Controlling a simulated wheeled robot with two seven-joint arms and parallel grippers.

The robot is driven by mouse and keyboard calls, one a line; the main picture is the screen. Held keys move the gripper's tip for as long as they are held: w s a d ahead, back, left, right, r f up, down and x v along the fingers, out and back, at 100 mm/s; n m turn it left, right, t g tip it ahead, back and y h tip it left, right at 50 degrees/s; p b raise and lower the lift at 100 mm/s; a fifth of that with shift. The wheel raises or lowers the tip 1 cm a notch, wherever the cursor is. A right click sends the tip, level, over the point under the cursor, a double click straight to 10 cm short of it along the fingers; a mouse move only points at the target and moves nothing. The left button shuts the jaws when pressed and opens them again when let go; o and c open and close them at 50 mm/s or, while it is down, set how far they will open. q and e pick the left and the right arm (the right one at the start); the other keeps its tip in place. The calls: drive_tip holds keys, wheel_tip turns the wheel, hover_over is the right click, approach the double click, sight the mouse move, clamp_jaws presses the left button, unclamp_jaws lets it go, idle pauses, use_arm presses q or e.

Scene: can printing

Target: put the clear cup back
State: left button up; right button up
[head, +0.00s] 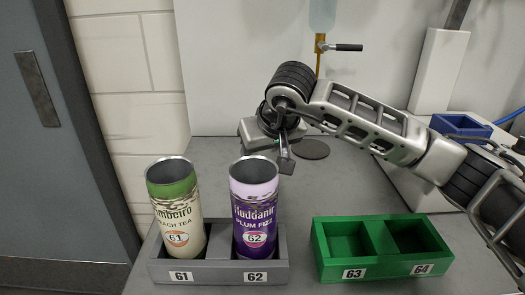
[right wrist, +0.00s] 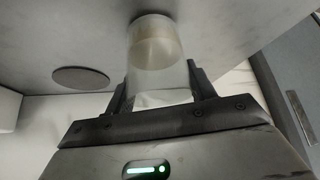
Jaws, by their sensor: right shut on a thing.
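The clear cup (right wrist: 158,50) is between the fingers of my right gripper (right wrist: 160,85) in the right wrist view. The gripper is shut on it. The cup's far end is close to the grey table top (right wrist: 215,20); I cannot tell whether it touches. In the head view my right gripper (head: 284,158) is low over the table behind the purple can, and I cannot make out the cup there. A dark round disc (head: 312,148) lies on the table just right of the gripper; it also shows in the right wrist view (right wrist: 80,78). My left gripper is not in view.
A grey two-slot holder (head: 220,272) holds a green-topped can (head: 178,215) at 61 and a purple can (head: 254,210) at 62. A green holder (head: 335,271), marked 63 and 64, is empty. A tap (head: 335,47) hangs above. A blue bin (head: 458,124) stands right.

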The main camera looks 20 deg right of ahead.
drive_tip(key=shift+f, duration=0.15)
drive_tip(key=o, duration=1.1)
drive_tip(key=shift+c, duration=0.2)
drive_tip(key=shift+r, duration=0.2)
drive_tip(key=v, duration=1.2)
